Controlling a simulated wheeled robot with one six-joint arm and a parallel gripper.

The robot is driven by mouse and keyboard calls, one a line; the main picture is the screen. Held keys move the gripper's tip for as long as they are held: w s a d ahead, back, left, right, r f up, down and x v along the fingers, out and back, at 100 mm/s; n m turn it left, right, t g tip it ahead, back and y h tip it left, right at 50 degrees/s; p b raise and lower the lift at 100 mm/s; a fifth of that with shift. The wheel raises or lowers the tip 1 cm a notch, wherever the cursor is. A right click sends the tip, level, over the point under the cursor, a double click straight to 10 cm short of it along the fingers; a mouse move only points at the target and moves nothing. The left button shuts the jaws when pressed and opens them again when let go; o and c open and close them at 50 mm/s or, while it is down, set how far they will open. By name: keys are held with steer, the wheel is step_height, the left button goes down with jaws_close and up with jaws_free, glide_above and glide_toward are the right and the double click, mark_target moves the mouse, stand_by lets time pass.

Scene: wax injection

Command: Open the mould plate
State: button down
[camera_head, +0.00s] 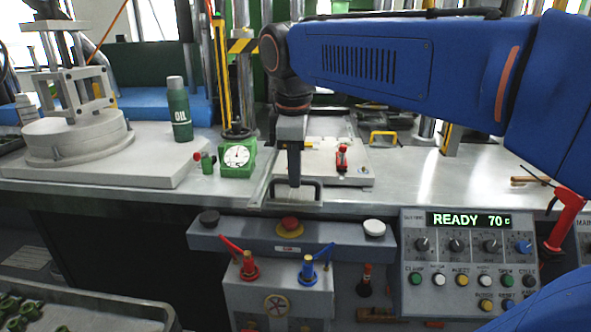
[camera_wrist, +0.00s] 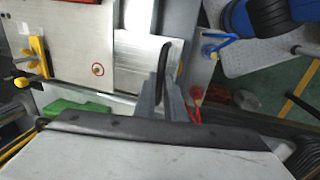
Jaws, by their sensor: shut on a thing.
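The mould plate is a light metal plate (camera_head: 275,195) at the front edge of the bench, with a dark handle (camera_head: 318,186) at its front. My gripper (camera_head: 293,183) points straight down at this handle and is shut on it; the fingers hide part of the bar. In the wrist view the dark handle (camera_wrist: 167,60) runs between the fingers of my gripper (camera_wrist: 158,95), beside the brushed metal plate (camera_wrist: 138,65). The plate appears to lie flat. A pale plate with a red clamp (camera_head: 342,158) lies behind it to the right.
A green dial gauge (camera_head: 238,158) and a green oil bottle (camera_head: 179,110) stand to the left. Below the bench edge are a button bar (camera_head: 250,236) and red and blue valve levers. A control panel (camera_head: 468,262) reading READY 70 is at right. The bench right of the plate is mostly clear.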

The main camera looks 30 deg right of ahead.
steer(key=shift+w+r, duration=0.1)
steer(key=c, duration=1.8)
jaws_free()
steer(key=s+r, duration=0.1)
steer(key=r, duration=0.4)
steer(key=s+a+r, duration=0.1)
steer(key=r, duration=0.5)
steer(key=s+a+r, duration=0.1)
steer(key=r, duration=0.5)
